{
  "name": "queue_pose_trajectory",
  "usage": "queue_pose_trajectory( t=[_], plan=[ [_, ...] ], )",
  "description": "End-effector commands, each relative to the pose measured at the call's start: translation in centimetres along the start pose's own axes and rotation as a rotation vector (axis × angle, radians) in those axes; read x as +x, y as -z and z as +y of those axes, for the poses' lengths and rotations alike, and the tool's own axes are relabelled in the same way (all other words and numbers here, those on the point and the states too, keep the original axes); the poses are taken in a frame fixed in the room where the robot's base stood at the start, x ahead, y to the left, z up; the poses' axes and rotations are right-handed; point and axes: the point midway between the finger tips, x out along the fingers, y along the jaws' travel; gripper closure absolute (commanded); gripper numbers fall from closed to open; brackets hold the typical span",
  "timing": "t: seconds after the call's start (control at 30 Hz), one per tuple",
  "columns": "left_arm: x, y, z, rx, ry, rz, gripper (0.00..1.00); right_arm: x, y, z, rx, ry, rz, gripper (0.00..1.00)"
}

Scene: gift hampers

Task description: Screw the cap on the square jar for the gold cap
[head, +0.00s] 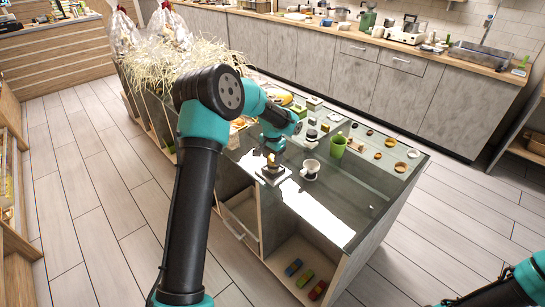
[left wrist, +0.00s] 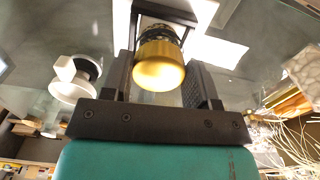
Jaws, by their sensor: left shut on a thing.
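My left gripper (head: 271,154) is over the dark counter, pointing down. It is shut on the gold cap (left wrist: 160,65), which sits between the two fingers in the left wrist view. The cap also shows small in the head view (head: 271,160). Just beyond the cap in the left wrist view is a dark, ridged part with a dark frame around it; I cannot tell whether the cap touches it. The square jar is not clearly distinguishable. My right gripper (head: 449,301) is at the bottom edge, partly cut off.
Straw (head: 170,65) fills the far left end.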

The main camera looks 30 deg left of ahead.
Motion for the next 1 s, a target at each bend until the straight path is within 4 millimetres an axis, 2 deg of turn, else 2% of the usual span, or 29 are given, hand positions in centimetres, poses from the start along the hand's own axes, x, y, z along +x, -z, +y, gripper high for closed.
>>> queue_pose_trajectory(
  t=[0.5,0.7,0.73,1.0],
  plan=[
    [-0.04,0.05,-0.12,0.193,0.001,0.001,0.81,0.0,0.0,0.0,0.0,0.0,0.0,0.57],
    [-0.04,0.05,-0.12,0.204,0.001,0.001,0.81,0.0,0.0,0.0,0.0,0.0,0.0,0.57],
    [-0.05,0.05,-0.12,0.203,0.001,0.001,0.45,0.0,0.0,0.0,0.0,0.0,0.0,0.57],
    [-0.02,0.03,-0.1,0.203,0.0,0.0,0.19,0.0,0.0,0.0,0.0,0.0,0.0,0.57]
  ],
)
